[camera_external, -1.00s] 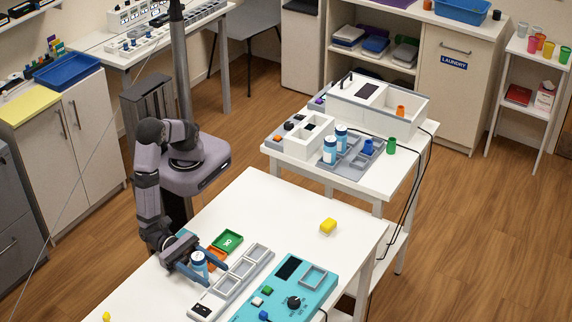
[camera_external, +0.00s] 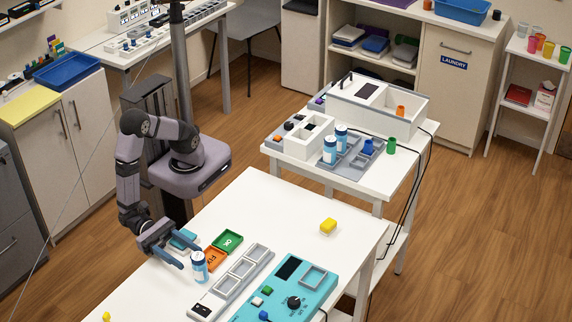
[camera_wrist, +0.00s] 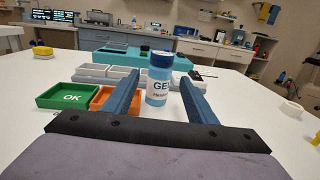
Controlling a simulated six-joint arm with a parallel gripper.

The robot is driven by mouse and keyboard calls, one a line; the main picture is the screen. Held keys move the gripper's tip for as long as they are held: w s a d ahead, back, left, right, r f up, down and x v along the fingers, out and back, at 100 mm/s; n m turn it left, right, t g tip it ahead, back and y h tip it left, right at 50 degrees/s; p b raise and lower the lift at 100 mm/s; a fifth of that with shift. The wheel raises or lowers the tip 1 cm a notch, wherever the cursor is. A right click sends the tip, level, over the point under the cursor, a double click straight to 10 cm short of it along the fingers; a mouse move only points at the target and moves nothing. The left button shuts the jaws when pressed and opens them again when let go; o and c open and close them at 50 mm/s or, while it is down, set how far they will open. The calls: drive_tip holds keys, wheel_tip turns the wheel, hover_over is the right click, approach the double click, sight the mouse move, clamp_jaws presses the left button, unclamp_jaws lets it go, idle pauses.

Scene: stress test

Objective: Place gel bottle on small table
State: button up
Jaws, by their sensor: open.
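The gel bottle (camera_external: 199,268), white and blue with a blue cap, stands upright on the white table (camera_external: 270,205) near its left edge. In the wrist view the bottle (camera_wrist: 159,82) shows the letters "GE" and stands ahead of my fingers, roughly between their tips. My gripper (camera_external: 190,256) is open, its blue fingers low over the table and to the left of the bottle. In the wrist view the gripper (camera_wrist: 160,92) has nothing clamped. I cannot tell which surface the task calls the small table.
A green OK tray (camera_external: 228,241) and an orange tray (camera_external: 215,259) lie just right of the bottle. Grey compartments (camera_external: 243,268) and a teal panel (camera_external: 318,290) lie further right. A second white table (camera_external: 400,180) behind holds two similar bottles. A yellow block (camera_external: 328,226) sits nearby.

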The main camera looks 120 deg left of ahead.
drive_tip(key=shift+s, duration=0.95)
drive_tip(key=shift+a, duration=0.1)
drive_tip(key=c, duration=0.4)
drive_tip(key=shift+o, duration=0.2)
